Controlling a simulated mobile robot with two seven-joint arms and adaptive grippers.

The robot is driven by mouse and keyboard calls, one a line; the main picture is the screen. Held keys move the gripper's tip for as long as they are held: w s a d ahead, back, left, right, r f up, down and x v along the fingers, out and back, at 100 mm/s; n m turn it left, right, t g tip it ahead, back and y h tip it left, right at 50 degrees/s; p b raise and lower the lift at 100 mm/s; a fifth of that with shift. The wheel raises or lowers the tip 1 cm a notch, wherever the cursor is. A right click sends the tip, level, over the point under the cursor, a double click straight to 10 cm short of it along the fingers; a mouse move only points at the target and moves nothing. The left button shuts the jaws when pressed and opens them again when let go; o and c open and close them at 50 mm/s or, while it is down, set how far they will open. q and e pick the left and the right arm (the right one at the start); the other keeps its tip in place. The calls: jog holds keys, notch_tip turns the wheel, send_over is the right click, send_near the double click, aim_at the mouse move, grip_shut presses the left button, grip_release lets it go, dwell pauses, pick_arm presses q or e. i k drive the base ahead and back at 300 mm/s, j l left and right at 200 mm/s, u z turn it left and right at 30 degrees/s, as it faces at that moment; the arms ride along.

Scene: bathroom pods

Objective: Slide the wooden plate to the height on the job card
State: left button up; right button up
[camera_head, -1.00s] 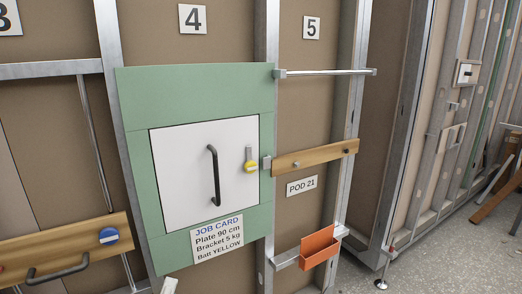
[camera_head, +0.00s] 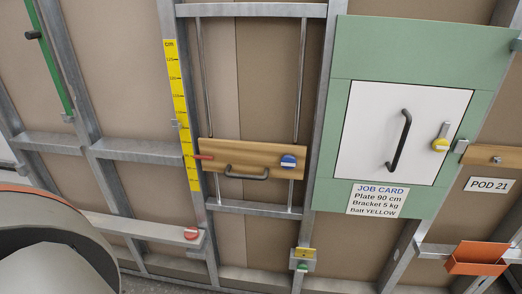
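The wooden plate (camera_head: 238,151) sits level on two vertical metal rods (camera_head: 302,90), low between the studs. It has a black bar handle (camera_head: 247,174) along its lower edge and a blue knob (camera_head: 288,161) at its right end. A red pointer (camera_head: 204,157) at its left end reaches the lower part of the yellow cm scale (camera_head: 175,80); the numbers there are too small to read surely. The job card (camera_head: 377,199) reads "Plate 90 cm, Bracket 5 kg, Batt YELLOW". Neither gripper shows.
A horizontal metal rail (camera_head: 255,209) crosses just below the plate, another (camera_head: 250,10) above. To the right is a white door (camera_head: 370,130) with a black handle in a green panel. An orange bin (camera_head: 476,259) hangs at the lower right. The space above the plate is clear.

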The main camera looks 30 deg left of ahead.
aim_at(240, 159)
jog(key=u, duration=1.15)
